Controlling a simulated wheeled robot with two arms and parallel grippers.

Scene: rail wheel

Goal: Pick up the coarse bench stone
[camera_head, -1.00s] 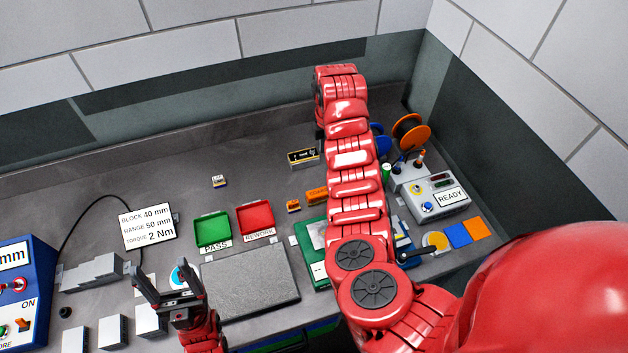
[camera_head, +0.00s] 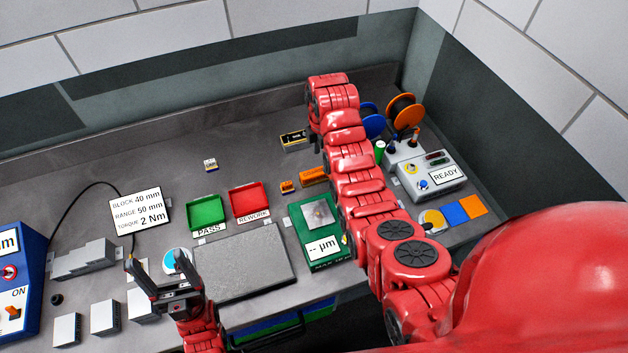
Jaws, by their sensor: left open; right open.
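An orange block (camera_head: 313,176) with dark lettering, apparently the coarse bench stone, lies mid-bench behind the green gauge board. Its lettering is too small to read surely. A smaller orange piece (camera_head: 288,186) lies just left of it. My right arm reaches over the bench to the right of the orange block. My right gripper (camera_head: 318,143) hangs near the arm's far end, mostly hidden by the arm, above and apart from the block. My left gripper (camera_head: 165,279) is open and empty at the front, left of the grey plate.
A grey plate (camera_head: 243,262), green tray (camera_head: 207,212) and red tray (camera_head: 249,201) stand left of the green board (camera_head: 318,244). A black-and-yellow box (camera_head: 294,139) lies behind the orange block. A control box (camera_head: 432,176) and spools (camera_head: 404,112) stand right.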

